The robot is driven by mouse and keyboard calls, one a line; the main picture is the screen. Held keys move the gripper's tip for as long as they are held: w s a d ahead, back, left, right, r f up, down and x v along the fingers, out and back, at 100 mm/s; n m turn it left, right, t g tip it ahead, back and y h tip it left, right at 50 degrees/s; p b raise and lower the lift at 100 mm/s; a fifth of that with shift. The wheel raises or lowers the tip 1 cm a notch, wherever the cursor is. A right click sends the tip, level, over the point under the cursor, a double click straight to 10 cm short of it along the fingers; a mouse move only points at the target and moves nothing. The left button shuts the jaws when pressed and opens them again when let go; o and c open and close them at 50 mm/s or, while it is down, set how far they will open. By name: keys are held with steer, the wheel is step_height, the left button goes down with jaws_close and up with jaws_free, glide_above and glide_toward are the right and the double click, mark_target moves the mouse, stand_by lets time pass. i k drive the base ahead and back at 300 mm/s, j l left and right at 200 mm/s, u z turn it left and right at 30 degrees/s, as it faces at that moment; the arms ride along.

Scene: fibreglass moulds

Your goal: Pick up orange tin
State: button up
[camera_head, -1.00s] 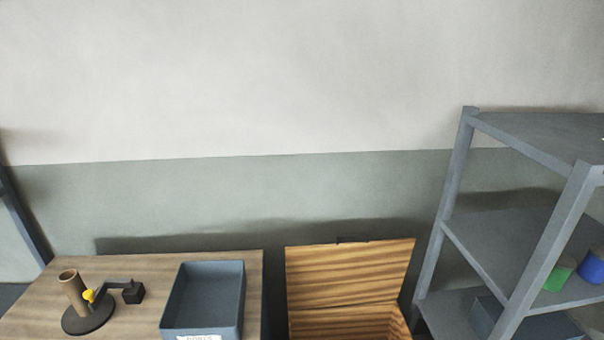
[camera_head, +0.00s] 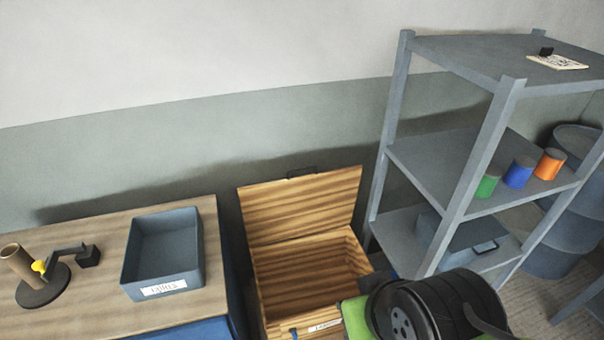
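The orange tin (camera_head: 549,164) stands upright on the middle shelf of the grey rack (camera_head: 430,165), at the right. A blue tin (camera_head: 518,173) and a green tin (camera_head: 487,184) stand in a row to its left on the same shelf. The orange tin is near the shelf's right front edge, with no rack post in front of it. My gripper is not in this view.
A black round object with a green part (camera_head: 435,306) is at the bottom. An open wooden chest (camera_head: 300,210) stands left of the rack. A table with a grey tray (camera_head: 163,250) is at the left.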

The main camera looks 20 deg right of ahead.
mark_target(552, 159)
steer(key=k+z, duration=0.1)
steer(key=z, duration=1.85)
steer(key=i+l+u, duration=0.5)
steer(key=u, duration=0.15)
steer(key=i+l+u, duration=0.4)
steer(key=l+u, duration=0.25)
steer(key=i+l+u, duration=0.15)
steer(key=l+u, duration=0.15)
steer(key=l, duration=0.2)
steer(key=l+u, duration=0.35)
steer(key=i+l, duration=0.05)
steer(key=l, duration=0.05)
